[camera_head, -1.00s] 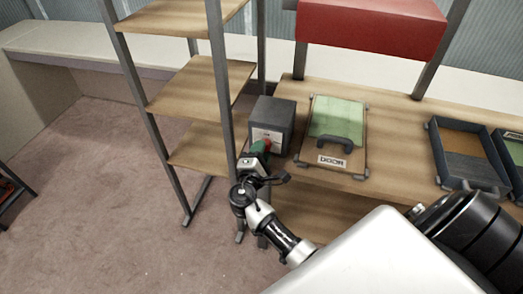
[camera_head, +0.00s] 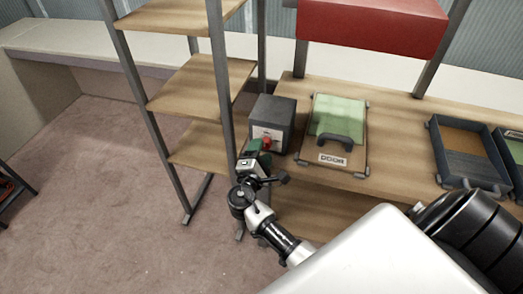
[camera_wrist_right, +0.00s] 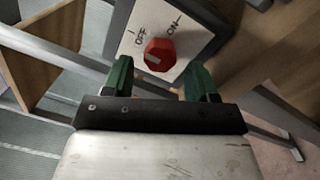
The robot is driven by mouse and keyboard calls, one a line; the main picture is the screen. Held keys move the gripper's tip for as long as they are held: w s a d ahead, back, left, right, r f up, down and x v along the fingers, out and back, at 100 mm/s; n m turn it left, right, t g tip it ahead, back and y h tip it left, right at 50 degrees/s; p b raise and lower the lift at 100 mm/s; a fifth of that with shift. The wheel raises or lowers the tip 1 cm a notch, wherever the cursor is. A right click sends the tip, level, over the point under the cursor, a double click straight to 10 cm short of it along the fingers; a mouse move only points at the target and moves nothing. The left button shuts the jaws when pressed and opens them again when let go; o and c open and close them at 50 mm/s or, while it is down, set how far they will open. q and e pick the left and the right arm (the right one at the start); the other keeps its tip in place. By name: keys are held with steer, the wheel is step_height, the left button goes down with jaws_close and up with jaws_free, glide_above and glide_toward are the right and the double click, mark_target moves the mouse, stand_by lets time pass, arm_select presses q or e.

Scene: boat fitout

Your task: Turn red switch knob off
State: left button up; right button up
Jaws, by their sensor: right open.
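The red switch knob (camera_head: 266,142) is on the front of a dark grey box (camera_head: 272,112) that stands on the wooden bench. In the right wrist view the red knob (camera_wrist_right: 159,52) sits on a white plate (camera_wrist_right: 184,60) marked OFF on the left and ON on the right. A pale mark on the knob faces the lower left; I cannot tell which label it selects. My right gripper (camera_head: 262,160) is open just in front of the knob. Its green fingers (camera_wrist_right: 158,76) stand apart with the knob between and beyond them, seemingly not touched. My left gripper is out of view.
A shelf rack (camera_head: 205,88) with a dark post stands just left of the box. A case with a black handle (camera_head: 334,142) lies right of it, and a dark tray (camera_head: 463,168) lies further right. A red panel (camera_head: 370,25) hangs above.

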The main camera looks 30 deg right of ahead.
steer(key=b+v, duration=0.1)
steer(key=v, duration=0.9)
steer(key=shift+b, duration=0.35)
steer(key=s+a+f+g+y, duration=0.15)
steer(key=s+f+y, duration=0.25)
steer(key=f, duration=1)
steer(key=s+f+g+y, duration=0.3)
steer(key=s+f+y, duration=0.1)
steer(key=f, duration=0.9)
steer(key=s+f+m+g+y, duration=0.2)
steer(key=s+f, duration=0.4)
steer(key=s, duration=0.3)
steer(key=s+d+f+m+g+y, duration=0.1)
steer(key=s+f+m, duration=0.3)
steer(key=s, duration=0.6)
steer(key=s+d+f+m+g+y, duration=0.1)
steer(key=s+f+m+g+y, duration=0.2)
steer(key=s+f, duration=0.5)
steer(key=shift+s+f+m+g, duration=0.35)
steer(key=shift+s+m, duration=0.25)
steer(key=shift+s, duration=0.5)
steer(key=shift+a, duration=0.1)
